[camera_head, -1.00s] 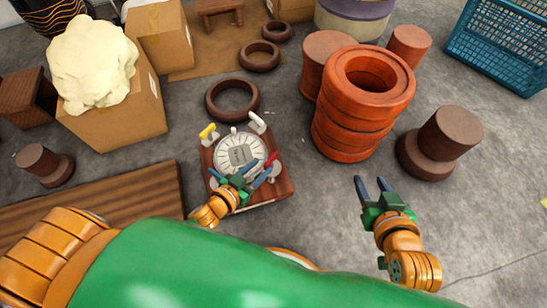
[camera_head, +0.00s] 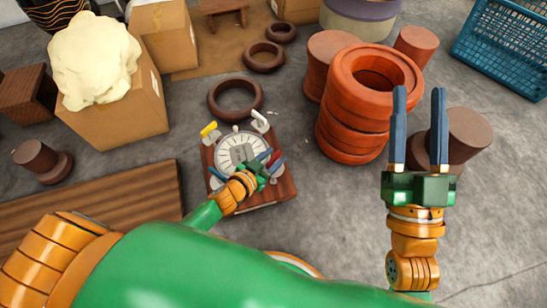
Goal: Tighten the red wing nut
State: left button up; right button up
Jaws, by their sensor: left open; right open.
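The red wing nut (camera_head: 274,157) is at the right side of a round white drumhead-like disc (camera_head: 238,146) on a square wooden base (camera_head: 286,188). My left gripper (camera_head: 270,161) is open at the red wing nut, with its blue fingertips on either side of the little red that shows. The gripper partly hides the nut, and I cannot tell whether they touch. A yellow wing nut (camera_head: 208,129) and a white one (camera_head: 261,118) are at the far side of the disc. My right gripper (camera_head: 419,98) is open and empty, raised to the right of the base.
Stacked orange-red rings (camera_head: 350,125) stand right of the base, with a brown drum shape (camera_head: 470,133) partly behind my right gripper. A dark ring (camera_head: 235,97) lies behind the base. A wooden plank (camera_head: 110,200) lies left. Grey floor is clear between base and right gripper.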

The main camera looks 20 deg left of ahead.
pick_arm(q)
jog(key=shift+w, duration=0.1)
pick_arm(e)
jog(key=shift+s+r, duration=0.2)
jog(key=shift+r, duration=0.15)
pick_arm(q)
grip_shut()
jog(key=m+g+h+p, duration=0.1)
jog(key=m+h, duration=0.1)
jog(key=shift+m+h, duration=0.3)
jog(key=shift+h, duration=0.4)
jog(key=shift+d, duration=0.1)
pick_arm(e)
jog(key=w+f+g, duration=0.1)
jog(key=f+g+h, duration=0.1)
jog(key=f, duration=0.1)
jog(key=w+f, duration=0.1)
jog(key=f, duration=0.1)
jog(key=shift+w+d+f+g+h, duration=0.1)
jog(key=shift+w+f+g+h, duration=0.1)
jog(key=shift+w+g+h, duration=0.15)
